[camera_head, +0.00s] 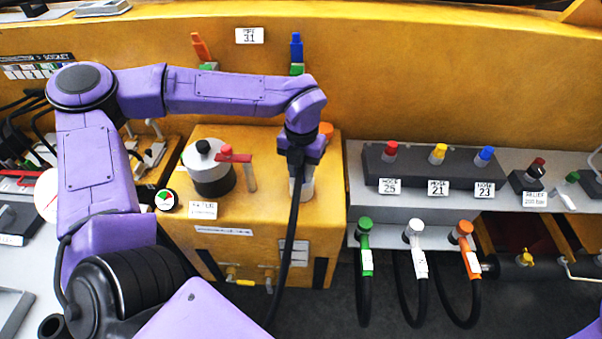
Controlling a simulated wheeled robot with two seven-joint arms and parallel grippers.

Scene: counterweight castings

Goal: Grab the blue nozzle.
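A blue nozzle-like piece (296,46) stands upright in a green base on the yellow wall at the top. A blue cap (486,153) also sits on the dark block at the right; I cannot tell for certain which one is the nozzle. My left gripper (301,172) points down over the yellow box, apart from both blue pieces. A pale cylindrical piece (307,188) shows at its fingertips, and a black hose (287,245) hangs from there. The fingers are too hidden to tell open from shut. My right gripper is out of view.
Green (366,250), white (416,250) and orange (466,246) hose ends hang at the grey shelf's front. An orange piece (200,46) stands left of the blue one. A pot with a red handle (234,157) is left of my gripper.

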